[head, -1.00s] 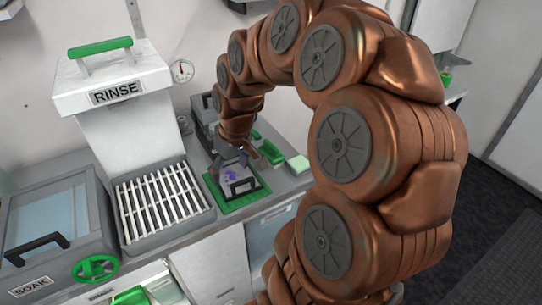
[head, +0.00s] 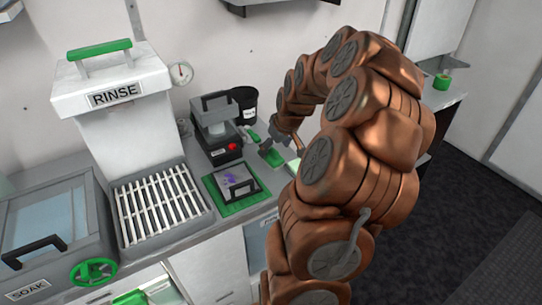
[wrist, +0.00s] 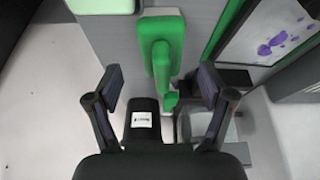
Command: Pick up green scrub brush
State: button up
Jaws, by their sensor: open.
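The green scrub brush (wrist: 161,62) lies in the upper middle of the wrist view, over a wider green piece (wrist: 174,24). Its long narrow body points down between my fingers. My gripper (wrist: 160,86) is open and empty, with one finger on each side of the brush's line. The brush looks apart from both fingers. In the head view my gripper (head: 274,142) is low over the counter, near a green patch (head: 270,157). The arm partly hides that spot, and I cannot tell brush from green piece there.
A purple-stained panel lies on a green mat (head: 231,207) in front. The rinse station (head: 118,110) is to the left. The counter's front edge is near.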

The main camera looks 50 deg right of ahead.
aim_at(269, 153)
jog(key=shift+w+f+p, duration=0.7)
jog(key=shift+w+f, duration=0.1)
jog(key=shift+f, duration=0.05)
jog(key=shift+p+x, duration=0.4)
jog(key=shift+x, duration=1.1)
jog(key=shift+c, duration=0.4)
jog(key=c, duration=1.2)
